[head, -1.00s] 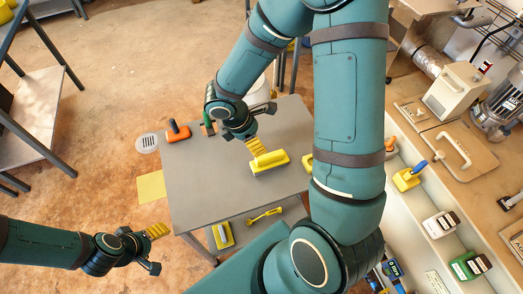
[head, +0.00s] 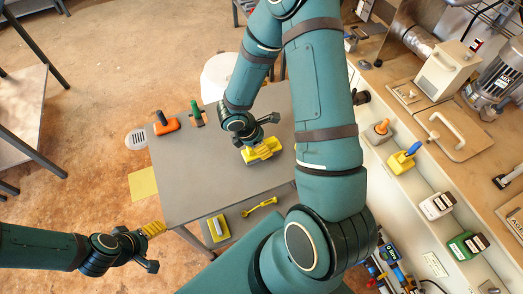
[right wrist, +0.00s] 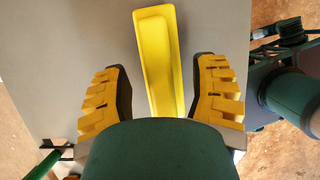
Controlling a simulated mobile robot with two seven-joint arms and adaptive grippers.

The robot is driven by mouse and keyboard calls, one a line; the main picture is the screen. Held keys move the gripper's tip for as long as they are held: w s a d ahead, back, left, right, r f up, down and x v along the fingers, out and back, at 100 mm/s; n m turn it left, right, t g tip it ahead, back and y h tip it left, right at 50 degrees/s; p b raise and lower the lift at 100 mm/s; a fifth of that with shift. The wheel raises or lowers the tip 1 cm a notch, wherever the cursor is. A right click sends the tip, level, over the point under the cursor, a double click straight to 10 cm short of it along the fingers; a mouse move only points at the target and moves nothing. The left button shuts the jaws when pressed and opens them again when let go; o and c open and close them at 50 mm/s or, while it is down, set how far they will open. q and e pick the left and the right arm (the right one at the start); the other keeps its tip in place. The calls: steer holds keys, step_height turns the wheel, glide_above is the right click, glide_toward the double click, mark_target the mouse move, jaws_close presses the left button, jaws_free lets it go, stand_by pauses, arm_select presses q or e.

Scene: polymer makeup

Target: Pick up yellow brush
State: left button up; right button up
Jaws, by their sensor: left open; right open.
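A yellow brush (head: 266,146) lies on the grey table top near its right side. My right gripper (head: 262,153) is over it, its yellow fingers hiding part of it. In the right wrist view the yellow body (right wrist: 158,55) runs up and down between the two open fingertips (right wrist: 161,85), with a gap on each side. Its lower end is hidden behind my dark green gripper body. My left gripper (head: 152,229) is open and empty, left of the table and well away from the brush.
A yellow tool (head: 259,206) and a yellow block (head: 217,228) lie on the lower shelf.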

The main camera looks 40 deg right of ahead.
steer(key=shift+d+f, duration=0.2)
steer(key=shift+f, duration=0.25)
steer(key=shift+f+b, duration=0.25)
steer(key=shift+b, duration=0.2)
stand_by(0.4)
steer(key=shift+s, duration=0.1)
jaws_close()
